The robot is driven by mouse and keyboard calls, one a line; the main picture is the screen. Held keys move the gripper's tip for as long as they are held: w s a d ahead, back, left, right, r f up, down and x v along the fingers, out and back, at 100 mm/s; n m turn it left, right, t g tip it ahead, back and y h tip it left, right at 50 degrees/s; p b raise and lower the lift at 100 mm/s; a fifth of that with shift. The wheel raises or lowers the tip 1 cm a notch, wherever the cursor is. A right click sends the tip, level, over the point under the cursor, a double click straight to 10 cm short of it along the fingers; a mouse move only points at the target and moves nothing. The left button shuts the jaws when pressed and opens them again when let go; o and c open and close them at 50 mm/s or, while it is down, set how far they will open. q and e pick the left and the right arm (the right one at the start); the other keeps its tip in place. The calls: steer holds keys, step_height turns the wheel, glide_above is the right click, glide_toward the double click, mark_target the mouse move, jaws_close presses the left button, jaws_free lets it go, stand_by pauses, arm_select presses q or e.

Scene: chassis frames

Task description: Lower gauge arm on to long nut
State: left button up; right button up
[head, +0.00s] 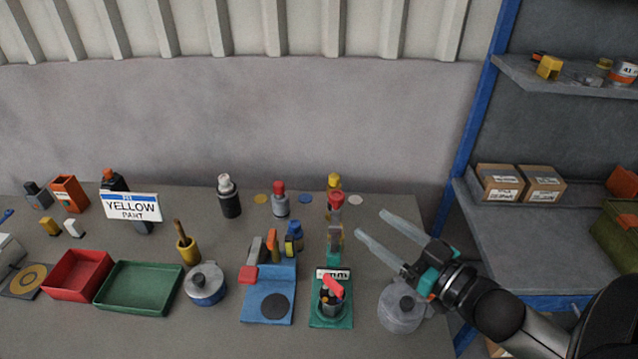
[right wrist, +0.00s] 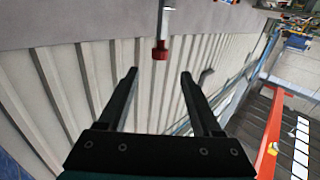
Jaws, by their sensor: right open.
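A green-based gauge stand (head: 318,321) sits on the bench, with a white scale plate (head: 333,274) at its back. A red arm (head: 333,287) lies at a slant over a dark piece (head: 328,302) on the base. I cannot tell whether that piece is the long nut, or whether the arm touches it. My right gripper (head: 370,222) is open and empty, right of this upright. In the right wrist view a red-tipped grey bar (right wrist: 160,50) shows beyond the open fingers (right wrist: 158,75). My left gripper is not in view.
A blue stand with a dark disc (head: 268,309) is left of the green one. A lidded grey pot (head: 401,309) lies under my right forearm. Red (head: 77,275) and green (head: 138,288) trays are left. Bottles line the back; shelves stand right.

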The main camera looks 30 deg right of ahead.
mark_target(331, 194)
steer(key=x, duration=0.7)
steer(key=shift+w, duration=0.3)
steer(key=x, duration=0.5)
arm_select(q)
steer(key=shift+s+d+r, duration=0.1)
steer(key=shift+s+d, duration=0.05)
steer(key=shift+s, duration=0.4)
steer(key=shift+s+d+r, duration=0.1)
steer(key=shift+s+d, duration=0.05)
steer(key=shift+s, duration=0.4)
arm_select(e)
steer(key=shift+x, duration=0.8)
jaws_close()
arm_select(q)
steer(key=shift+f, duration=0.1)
